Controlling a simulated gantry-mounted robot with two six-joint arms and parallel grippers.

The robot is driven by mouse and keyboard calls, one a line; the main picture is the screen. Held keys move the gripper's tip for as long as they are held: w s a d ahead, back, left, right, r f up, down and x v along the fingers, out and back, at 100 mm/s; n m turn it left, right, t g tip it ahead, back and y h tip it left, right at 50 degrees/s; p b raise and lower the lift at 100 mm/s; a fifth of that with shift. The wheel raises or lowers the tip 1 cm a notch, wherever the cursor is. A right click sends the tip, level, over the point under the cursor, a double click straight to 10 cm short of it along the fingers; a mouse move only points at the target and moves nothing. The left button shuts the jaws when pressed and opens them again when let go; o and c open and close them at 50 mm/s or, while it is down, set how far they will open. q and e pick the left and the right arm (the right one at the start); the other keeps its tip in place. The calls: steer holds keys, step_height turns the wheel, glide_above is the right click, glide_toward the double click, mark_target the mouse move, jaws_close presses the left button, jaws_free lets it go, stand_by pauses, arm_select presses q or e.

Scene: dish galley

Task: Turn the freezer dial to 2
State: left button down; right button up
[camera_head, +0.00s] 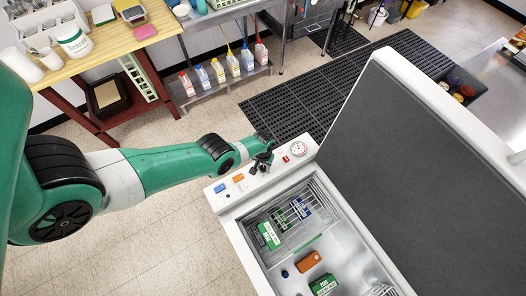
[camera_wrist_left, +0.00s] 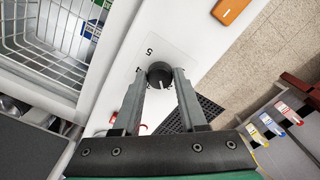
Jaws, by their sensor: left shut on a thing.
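The freezer dial (camera_wrist_left: 160,72) is a small dark round knob with a light mark on its face, on the white control panel (camera_head: 229,199) of the open chest freezer. In the left wrist view it sits between the fingertips of my left gripper (camera_wrist_left: 160,76), which is shut on it. In the head view my left gripper (camera_head: 261,165) is over the panel and largely covers the dial. My right gripper is in neither view.
An orange switch (camera_head: 238,178), a blue switch (camera_head: 220,188) and a round gauge (camera_head: 298,149) are on the same panel. The freezer's grey lid (camera_head: 425,150) stands open. A wire basket (camera_head: 262,214) with packages is inside. Bottles (camera_head: 233,64) stand on a shelf behind.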

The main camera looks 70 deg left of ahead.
arm_select(q)
steer(key=shift+n, duration=1.1)
steer(key=shift+c, duration=2.3)
jaws_free()
